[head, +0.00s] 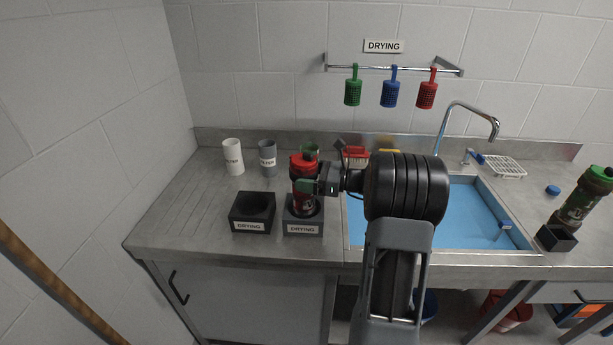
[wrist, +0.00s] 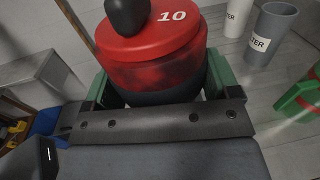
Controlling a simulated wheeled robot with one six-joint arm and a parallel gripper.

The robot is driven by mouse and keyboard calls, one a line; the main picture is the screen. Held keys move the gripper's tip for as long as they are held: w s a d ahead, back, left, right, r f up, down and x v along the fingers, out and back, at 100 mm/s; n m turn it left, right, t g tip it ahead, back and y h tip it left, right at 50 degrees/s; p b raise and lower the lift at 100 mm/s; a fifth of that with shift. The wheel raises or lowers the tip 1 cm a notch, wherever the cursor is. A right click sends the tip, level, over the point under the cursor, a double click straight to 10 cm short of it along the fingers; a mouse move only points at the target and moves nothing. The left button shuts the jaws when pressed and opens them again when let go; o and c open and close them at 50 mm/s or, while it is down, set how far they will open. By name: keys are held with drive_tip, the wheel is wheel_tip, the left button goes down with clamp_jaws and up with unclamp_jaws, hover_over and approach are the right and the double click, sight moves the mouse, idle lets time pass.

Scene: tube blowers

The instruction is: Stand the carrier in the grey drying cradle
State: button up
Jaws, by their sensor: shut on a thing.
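The carrier (head: 302,170) has a red cap and a dark band, and its cap is marked 10 in the wrist view (wrist: 150,45). It stands upright, with its lower end inside the opening of the grey drying cradle (head: 304,227). I cannot tell whether it rests on the cradle's bottom. My gripper (head: 306,187) reaches in from the right and is shut on the carrier's upper body. In the wrist view its green fingers (wrist: 153,92) are on both sides of the carrier. The cradle is hidden in the wrist view.
A black cradle (head: 252,211), also labelled DRYING, stands empty to the left. White (head: 233,157) and grey (head: 267,158) filter cups stand behind. A blue-bottomed sink (head: 470,225) is to the right.

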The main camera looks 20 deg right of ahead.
drive_tip(key=o, duration=1.2)
drive_tip(key=shift+d, duration=0.1)
drive_tip(key=b+v, duration=0.1)
drive_tip(key=v, duration=1.1)
